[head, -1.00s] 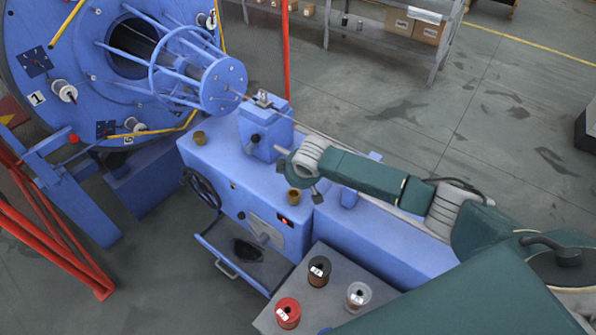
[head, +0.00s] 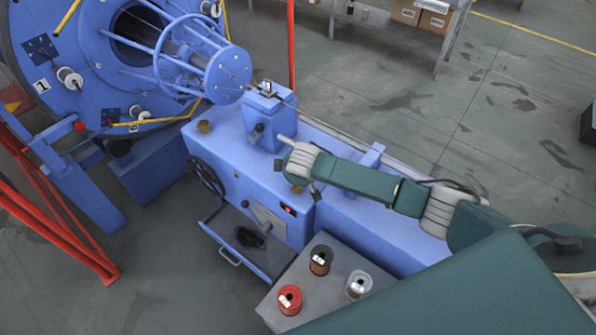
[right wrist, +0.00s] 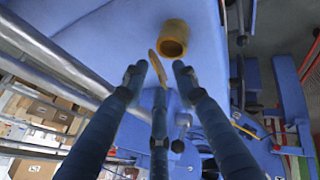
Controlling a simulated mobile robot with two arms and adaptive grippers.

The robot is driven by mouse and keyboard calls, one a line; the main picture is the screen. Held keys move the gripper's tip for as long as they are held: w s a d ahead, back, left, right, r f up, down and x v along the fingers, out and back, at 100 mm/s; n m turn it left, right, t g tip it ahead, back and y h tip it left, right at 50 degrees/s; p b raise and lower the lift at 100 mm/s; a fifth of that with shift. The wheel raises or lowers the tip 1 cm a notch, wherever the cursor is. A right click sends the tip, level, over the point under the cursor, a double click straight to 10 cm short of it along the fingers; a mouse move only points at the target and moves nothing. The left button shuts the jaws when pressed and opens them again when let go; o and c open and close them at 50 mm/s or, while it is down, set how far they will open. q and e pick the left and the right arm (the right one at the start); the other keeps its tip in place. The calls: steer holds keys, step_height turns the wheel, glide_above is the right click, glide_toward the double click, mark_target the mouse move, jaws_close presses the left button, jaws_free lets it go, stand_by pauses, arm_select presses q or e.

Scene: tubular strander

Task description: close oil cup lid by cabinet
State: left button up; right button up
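The brass oil cup (head: 297,187) sits on the top edge of the blue cabinet (head: 262,190), partly hidden by my right gripper (head: 300,171). In the right wrist view the cup (right wrist: 174,38) is a short yellow cylinder with an open mouth. Its lid (right wrist: 157,67) stands open, seen nearly edge-on beside the mouth. My right gripper (right wrist: 159,78) has its fingers spread and empty; the lid lies between the fingertips in the picture, and I cannot tell whether any finger touches it. My left gripper is not in view.
Another brass cup (head: 204,127) is farther left on the cabinet. A blue block (head: 265,118) with a lever stands behind my right gripper. An open drawer (head: 237,243) juts out in front. A grey table (head: 325,299) holds spools.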

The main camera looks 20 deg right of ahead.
steer(key=v, duration=1.2)
steer(key=shift+s+f, duration=0.1)
steer(key=shift+f, duration=0.05)
